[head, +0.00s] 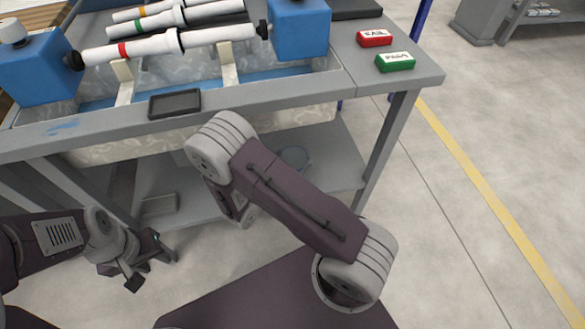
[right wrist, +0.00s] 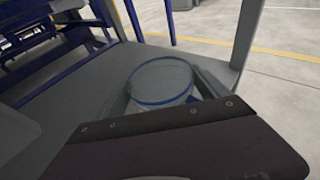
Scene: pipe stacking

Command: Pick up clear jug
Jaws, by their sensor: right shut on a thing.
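The clear jug (right wrist: 160,78) shows in the right wrist view as a round, see-through vessel with a blue rim. In the head view a grey round shape on the lower shelf, probably the jug (head: 295,157), shows partly behind my right arm. My right gripper (right wrist: 164,98) has its grey fingers on either side of the jug and is shut on it. The jug's lower part is hidden by the gripper body. My left gripper (head: 150,264) is open and empty, low at the left of the head view, apart from the bench.
The grey workbench (head: 425,75) carries a pipe rig with white pipes (head: 220,35) and blue blocks (head: 300,28). A red block (head: 374,38) and a green block (head: 395,62) lie on its right end. The bench leg (right wrist: 246,35) stands close to the jug. Floor to the right is clear.

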